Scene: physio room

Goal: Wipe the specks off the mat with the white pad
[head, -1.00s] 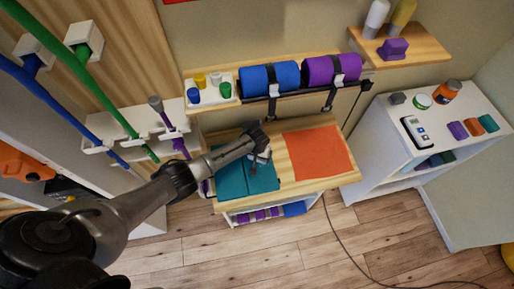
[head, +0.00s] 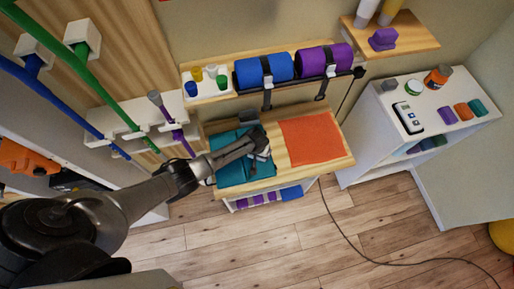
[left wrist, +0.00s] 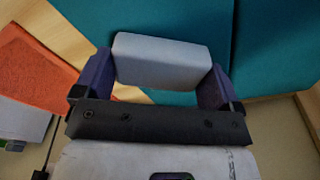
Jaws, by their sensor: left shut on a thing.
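The teal mat (head: 233,172) lies on the left part of a wooden bench top, with a crease or seam across it. It also fills the upper part of the left wrist view (left wrist: 275,50). My left gripper (head: 262,154) is over the mat's right side. In the left wrist view its two dark fingers are shut on the white pad (left wrist: 162,62), one at each end. I cannot tell whether the pad touches the mat. I can make out no specks at this size. My right gripper is not in view.
An orange sheet (head: 311,138) lies on the bench right of the teal mat. A shelf behind holds small coloured cups (head: 210,76), a blue roll (head: 264,70) and a purple roll (head: 324,60). A white cabinet (head: 365,130) stands to the right. A cable crosses the floor.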

